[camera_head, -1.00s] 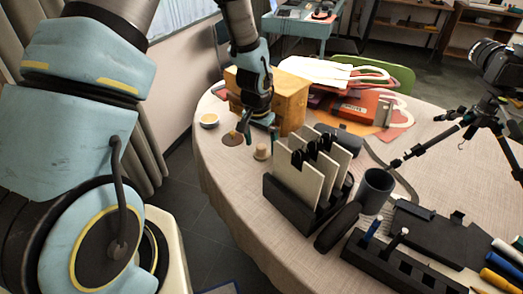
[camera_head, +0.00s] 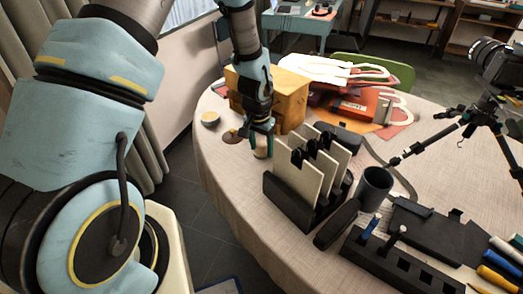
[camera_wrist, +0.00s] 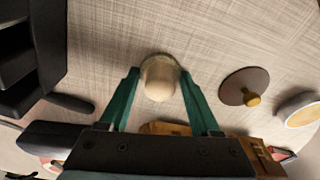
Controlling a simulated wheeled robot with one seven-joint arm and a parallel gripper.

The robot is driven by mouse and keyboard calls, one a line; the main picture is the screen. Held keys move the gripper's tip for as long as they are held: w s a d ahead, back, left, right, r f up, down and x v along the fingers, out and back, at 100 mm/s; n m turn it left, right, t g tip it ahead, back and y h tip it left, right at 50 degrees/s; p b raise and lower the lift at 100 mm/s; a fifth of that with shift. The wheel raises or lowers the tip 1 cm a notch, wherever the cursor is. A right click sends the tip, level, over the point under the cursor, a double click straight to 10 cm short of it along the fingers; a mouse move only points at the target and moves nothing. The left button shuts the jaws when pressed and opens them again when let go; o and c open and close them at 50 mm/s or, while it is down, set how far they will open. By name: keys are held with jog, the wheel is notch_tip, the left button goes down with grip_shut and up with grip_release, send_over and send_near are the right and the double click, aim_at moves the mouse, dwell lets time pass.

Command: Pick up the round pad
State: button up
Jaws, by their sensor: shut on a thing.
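A small tan piece with a rounded top (camera_wrist: 160,80) stands on the cloth between my fingertips. My gripper (camera_wrist: 160,72) is shut on it, one green finger on each side. In the head view the tan piece (camera_head: 263,150) shows just below my gripper (camera_head: 260,143). A flat round brown pad with a small brass knob (camera_wrist: 245,87) lies on the cloth to the right in the wrist view, apart from my fingers. In the head view this pad (camera_head: 232,136) is left of my gripper.
A small bowl (camera_head: 210,118) is near the table's left edge. A wooden box (camera_head: 290,98) stands behind my gripper. A black rack with upright pale panels (camera_head: 300,200) is close on the right, with a dark mug (camera_head: 375,188) beyond it. Bare cloth lies in front.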

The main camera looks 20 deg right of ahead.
jog(key=c, duration=0.5)
jog(key=shift+c, duration=0.2)
jog(key=shift+r, duration=0.1)
